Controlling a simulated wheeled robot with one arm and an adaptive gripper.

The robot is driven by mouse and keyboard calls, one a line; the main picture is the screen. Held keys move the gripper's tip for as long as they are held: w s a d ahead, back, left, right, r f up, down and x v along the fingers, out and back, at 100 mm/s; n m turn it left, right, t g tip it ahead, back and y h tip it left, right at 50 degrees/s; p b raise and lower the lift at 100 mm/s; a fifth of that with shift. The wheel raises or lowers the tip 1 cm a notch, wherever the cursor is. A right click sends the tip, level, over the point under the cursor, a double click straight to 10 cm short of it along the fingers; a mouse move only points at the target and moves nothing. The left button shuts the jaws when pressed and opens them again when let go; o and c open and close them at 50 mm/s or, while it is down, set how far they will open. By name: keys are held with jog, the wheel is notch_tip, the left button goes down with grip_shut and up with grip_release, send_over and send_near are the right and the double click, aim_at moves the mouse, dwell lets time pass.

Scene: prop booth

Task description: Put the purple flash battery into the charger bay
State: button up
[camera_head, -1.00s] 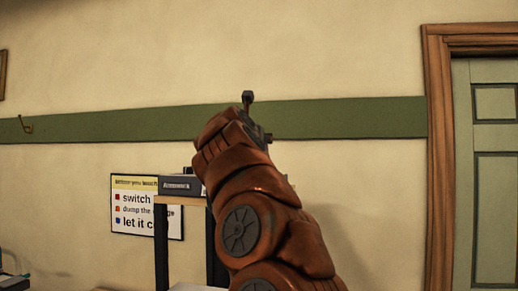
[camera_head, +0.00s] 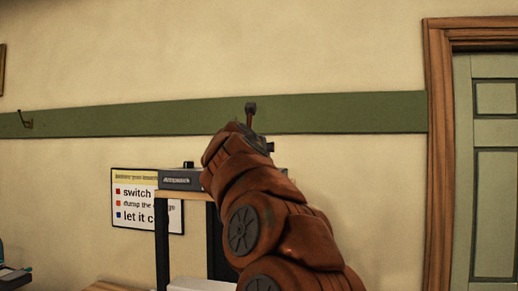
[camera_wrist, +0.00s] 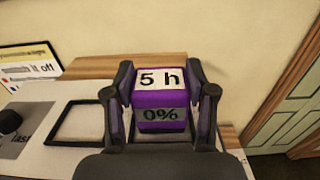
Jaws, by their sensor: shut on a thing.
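The purple flash battery (camera_wrist: 160,100) sits between the two fingers of my gripper (camera_wrist: 163,112) in the wrist view. Its top label reads "5 h" and its side reads "0%". In the wrist view, the black-rimmed square charger bay (camera_wrist: 59,121) lies to the left of the battery, on a pale top. The battery appears above that surface; its underside is hidden. In the head view, my gripper (camera_head: 252,122) is mostly hidden behind my arm, and the battery cannot be made out. The grey charger (camera_head: 181,180) stands just left of my arm.
A black knob (camera_wrist: 10,120) on a grey panel is left of the bay. The charger stands on a wooden-topped stand (camera_head: 163,240) with dark legs. A printed sign (camera_head: 133,202) hangs on the wall behind. A green door (camera_head: 492,170) is at the right.

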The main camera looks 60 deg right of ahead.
jog(key=shift+f+b, duration=0.2)
jog(key=shift+b, duration=0.1)
jog(key=o, duration=1.5)
jog(key=shift+c, duration=0.2)
jog(key=shift+r, duration=0.1)
jog(key=shift+r+p, duration=0.2)
jog(key=shift+p, duration=0.2)
jog(key=shift+s+a+f+b, duration=0.1)
jog(key=shift+a+f+b, duration=0.1)
jog(key=shift+a+b, duration=0.1)
jog(key=b+v, duration=0.3)
jog(key=v, duration=0.8)
jog(key=shift+a, duration=0.15)
